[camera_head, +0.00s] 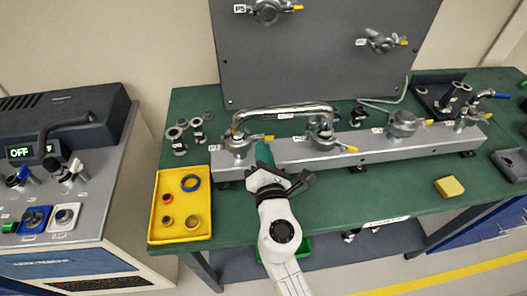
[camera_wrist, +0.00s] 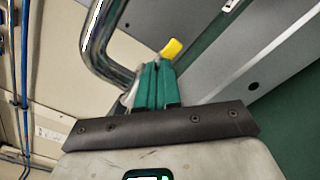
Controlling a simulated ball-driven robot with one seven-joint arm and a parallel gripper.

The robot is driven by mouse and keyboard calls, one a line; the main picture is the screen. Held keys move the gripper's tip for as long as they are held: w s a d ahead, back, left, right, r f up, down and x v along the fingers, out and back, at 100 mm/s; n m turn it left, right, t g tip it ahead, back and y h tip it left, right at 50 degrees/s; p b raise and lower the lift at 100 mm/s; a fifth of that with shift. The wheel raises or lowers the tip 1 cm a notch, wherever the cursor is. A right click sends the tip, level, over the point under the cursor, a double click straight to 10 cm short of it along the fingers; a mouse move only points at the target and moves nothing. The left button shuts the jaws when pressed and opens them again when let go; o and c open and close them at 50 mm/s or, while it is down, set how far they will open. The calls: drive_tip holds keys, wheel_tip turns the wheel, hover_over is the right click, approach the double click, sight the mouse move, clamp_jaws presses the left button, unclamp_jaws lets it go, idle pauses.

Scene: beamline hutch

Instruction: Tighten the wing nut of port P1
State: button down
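A row of clamped ports runs along the grey rail (camera_head: 365,152). The leftmost clamp (camera_head: 238,143) sits under the left end of the bent metal pipe (camera_head: 285,110); its label is too small to read, so I cannot confirm it is P1. Its yellow-tipped wing nut (camera_head: 268,138) points right. My gripper (camera_head: 264,153) is just in front of this wing nut. In the wrist view, its teal fingers (camera_wrist: 158,84) lie side by side and look shut, with the yellow tip (camera_wrist: 172,48) just beyond them. I see nothing held between them; contact with the nut is unclear.
A yellow tray (camera_head: 155,228) with rings lies left of the rail on the green table (camera_head: 330,190). Other clamps (camera_head: 322,133) stand to the right. A yellow block (camera_head: 449,187) lies at front right. A grey panel (camera_head: 310,60) rises behind.

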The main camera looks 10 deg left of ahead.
drive_tip(key=shift+f+m+b, duration=0.1)
drive_tip(key=shift+m+b, duration=0.2)
drive_tip(key=shift+m, duration=0.1)
drive_tip(key=shift+f+m+b, duration=0.15)
drive_tip(key=shift+m+b, duration=2.6)
drive_tip(key=shift+m, duration=1)
drive_tip(key=shift+f+m+b, duration=0.15)
drive_tip(key=shift+m+b, duration=2.55)
drive_tip(key=shift+m, duration=1.05)
drive_tip(key=shift+d, duration=0.1)
drive_tip(key=c, duration=1.6)
unclamp_jaws()
drive_tip(key=shift+r, duration=0.1)
drive_tip(key=shift+s, duration=0.1)
drive_tip(key=b+v, duration=0.1)
drive_tip(key=v, duration=0.9)
drive_tip(key=shift+s, duration=0.3)
drive_tip(key=shift+s+d, duration=0.1)
